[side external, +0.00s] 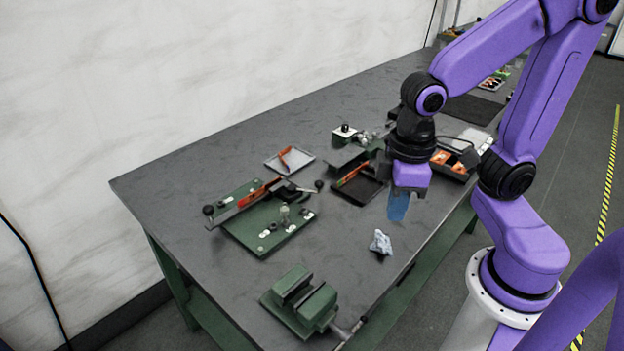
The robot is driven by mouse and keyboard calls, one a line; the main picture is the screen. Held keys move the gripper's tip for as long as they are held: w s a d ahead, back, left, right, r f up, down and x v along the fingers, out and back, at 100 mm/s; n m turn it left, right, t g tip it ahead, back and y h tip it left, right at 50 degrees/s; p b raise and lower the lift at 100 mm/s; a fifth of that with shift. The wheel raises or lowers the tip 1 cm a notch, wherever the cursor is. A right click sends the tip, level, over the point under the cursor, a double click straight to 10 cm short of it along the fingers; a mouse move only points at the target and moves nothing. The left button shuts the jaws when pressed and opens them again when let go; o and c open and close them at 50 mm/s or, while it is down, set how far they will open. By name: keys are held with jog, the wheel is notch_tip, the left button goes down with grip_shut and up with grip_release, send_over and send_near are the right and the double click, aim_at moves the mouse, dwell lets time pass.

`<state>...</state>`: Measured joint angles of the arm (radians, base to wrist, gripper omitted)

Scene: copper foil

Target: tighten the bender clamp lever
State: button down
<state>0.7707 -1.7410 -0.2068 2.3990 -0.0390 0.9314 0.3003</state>
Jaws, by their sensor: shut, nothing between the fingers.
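The bender appears to be the green base plate (240,237) on the left half of the bench, with a metal and orange strip across it. One lever with a black ball knob (208,210) sticks out at its left end. Another black ball knob (319,185) is at its right end. A short upright post with a pale knob stands near the plate's front. I cannot tell which of these is the clamp lever. My gripper (398,208) points down with bluish fingers, shut and empty, above the bench to the right of the bender and apart from it.
A green vise (300,300) stands at the front edge. A crumpled grey-white cloth (380,242) lies below and left of my gripper. A dark tray (357,190), a light tray (290,161) and a small fixture (345,152) stand behind. Bare bench lies between bender and cloth.

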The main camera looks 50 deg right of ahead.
jog(key=w+d+m+h, duration=0.2)
jog(key=w+m, duration=2.2)
jog(key=w, duration=0.1)
jog(key=shift+w+d+f, duration=0.2)
jog(key=shift+w+f, duration=0.1)
jog(key=shift+f, duration=0.15)
jog(key=f, duration=0.3)
jog(key=d+f, duration=0.1)
jog(key=f, duration=0.2)
jog(key=d+f, duration=0.1)
jog(key=f, duration=0.2)
jog(key=shift+f, duration=0.3)
jog(key=d, duration=0.1)
jog(key=d+f, duration=0.1)
jog(key=w+d, duration=0.1)
jog(key=shift+d+f, duration=0.35)
jog(key=shift+d, duration=0.05)
